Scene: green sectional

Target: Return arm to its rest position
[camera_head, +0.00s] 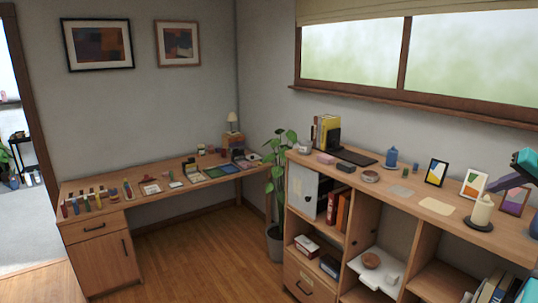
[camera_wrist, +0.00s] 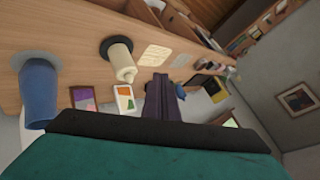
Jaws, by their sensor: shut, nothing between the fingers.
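My gripper (camera_head: 492,187) comes in from the right edge in the head view, above the right part of the wooden shelf unit (camera_head: 398,215). Its purple fingers are together and hold nothing; they also show in the wrist view (camera_wrist: 162,80). Most of my arm is out of frame.
Picture frames (camera_head: 436,172) stand along the shelf top, one (camera_head: 474,184) just behind the fingers. A blue vase (camera_wrist: 39,92) stands left of the candle in the wrist view. A plant (camera_head: 276,180) stands by the long desk (camera_head: 160,203). The floor (camera_head: 190,260) in front is clear.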

